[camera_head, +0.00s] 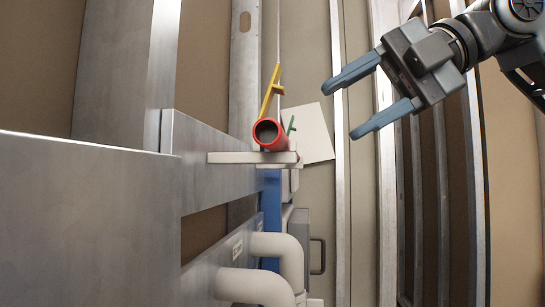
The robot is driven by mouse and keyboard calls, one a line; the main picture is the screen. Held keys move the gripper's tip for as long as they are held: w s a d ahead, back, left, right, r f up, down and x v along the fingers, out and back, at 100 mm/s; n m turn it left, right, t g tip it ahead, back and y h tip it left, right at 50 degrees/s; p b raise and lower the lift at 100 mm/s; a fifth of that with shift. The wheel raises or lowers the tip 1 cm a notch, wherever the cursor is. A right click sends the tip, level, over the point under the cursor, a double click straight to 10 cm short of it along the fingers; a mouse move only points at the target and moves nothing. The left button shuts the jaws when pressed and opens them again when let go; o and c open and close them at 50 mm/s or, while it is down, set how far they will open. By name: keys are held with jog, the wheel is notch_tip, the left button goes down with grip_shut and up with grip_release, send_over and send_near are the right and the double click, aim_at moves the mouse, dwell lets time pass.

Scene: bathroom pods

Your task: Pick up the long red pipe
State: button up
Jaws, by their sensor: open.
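The red pipe (279,142) shows nearly end-on, with its round open end facing me. It rests on a narrow pale ledge (235,158) near the middle of the view, and its length is mostly hidden by foreshortening. My gripper (338,109) is at the upper right, to the right of the pipe and apart from it. Its two blue-grey fingers point left and are spread wide, with nothing between them.
A yellow tool (269,90) and a small green item (291,125) are close behind the pipe, near a white sheet (314,133). Metal beams (85,220) fill the left. White bent pipes (285,258) and a grey case (300,240) are below. Vertical rails (387,180) stand at right.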

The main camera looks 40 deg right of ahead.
jog(key=x, duration=0.8)
jog(key=shift+s+a+r, duration=0.1)
jog(key=shift+c, duration=0.3)
grip_shut()
